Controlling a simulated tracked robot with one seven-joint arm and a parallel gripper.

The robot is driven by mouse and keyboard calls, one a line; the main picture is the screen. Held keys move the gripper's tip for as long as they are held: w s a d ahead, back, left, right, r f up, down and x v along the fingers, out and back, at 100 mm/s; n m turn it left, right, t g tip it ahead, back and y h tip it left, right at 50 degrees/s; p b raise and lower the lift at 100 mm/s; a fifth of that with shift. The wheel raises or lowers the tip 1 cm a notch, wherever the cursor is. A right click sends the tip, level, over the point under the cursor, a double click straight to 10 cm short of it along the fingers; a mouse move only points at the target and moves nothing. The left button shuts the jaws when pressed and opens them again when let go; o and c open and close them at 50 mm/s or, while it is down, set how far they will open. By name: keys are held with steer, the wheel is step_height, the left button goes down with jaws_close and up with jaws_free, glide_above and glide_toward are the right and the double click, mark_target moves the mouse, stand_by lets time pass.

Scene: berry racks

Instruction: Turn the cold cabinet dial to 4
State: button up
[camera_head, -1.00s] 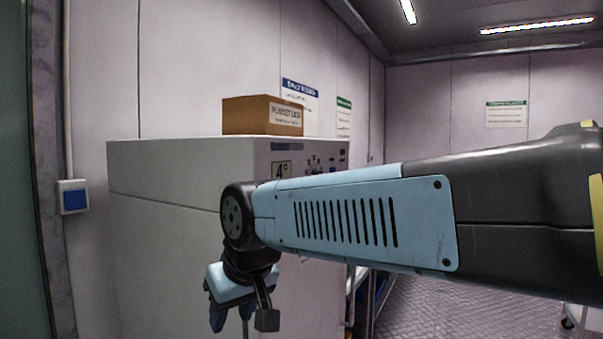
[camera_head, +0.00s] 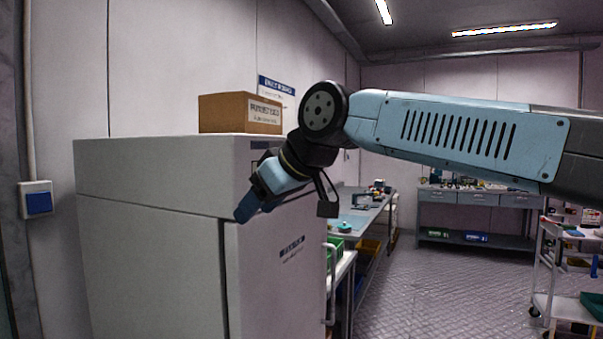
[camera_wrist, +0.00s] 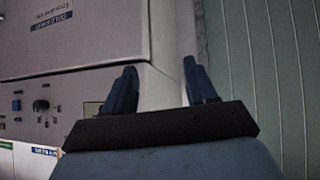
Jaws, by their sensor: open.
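The cold cabinet (camera_head: 150,170) is a tall pale box at the left in the head view. Its front panel is mostly hidden there by my wrist. The dial's setting is too small to read. My gripper (camera_head: 244,211) is open and empty, in front of the cabinet's upper part. In the wrist view its two blue fingers (camera_wrist: 160,70) stand apart, to the right of the dial and not touching it.
A cardboard box (camera_head: 225,112) sits on the cabinet. A workbench (camera_head: 360,222) with bins stands beyond it, and another bench (camera_head: 478,212) is at the back. A trolley (camera_head: 545,300) stands at right. Floor between them is clear. A blue wall switch (camera_head: 38,201) is at left.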

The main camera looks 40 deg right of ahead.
steer(key=d+r+n+t+y, duration=0.1)
steer(key=d+r, duration=0.4)
steer(key=d, duration=0.3)
steer(key=d+r+n+t+y, duration=0.1)
steer(key=d+r+t, duration=0.1)
steer(key=d+r, duration=0.35)
steer(key=w+d+f, duration=0.1)
steer(key=w+d, duration=0.1)
steer(key=d, duration=0.7)
steer(key=w+d+f, duration=0.2)
steer(key=w+d, duration=0.1)
steer(key=d, duration=0.5)
steer(key=r+x, duration=0.1)
steer(key=x, duration=1.2)
steer(key=shift+w+n+t, duration=0.4)
steer(key=shift+d, duration=0.1)
steer(key=shift+c, duration=0.5)
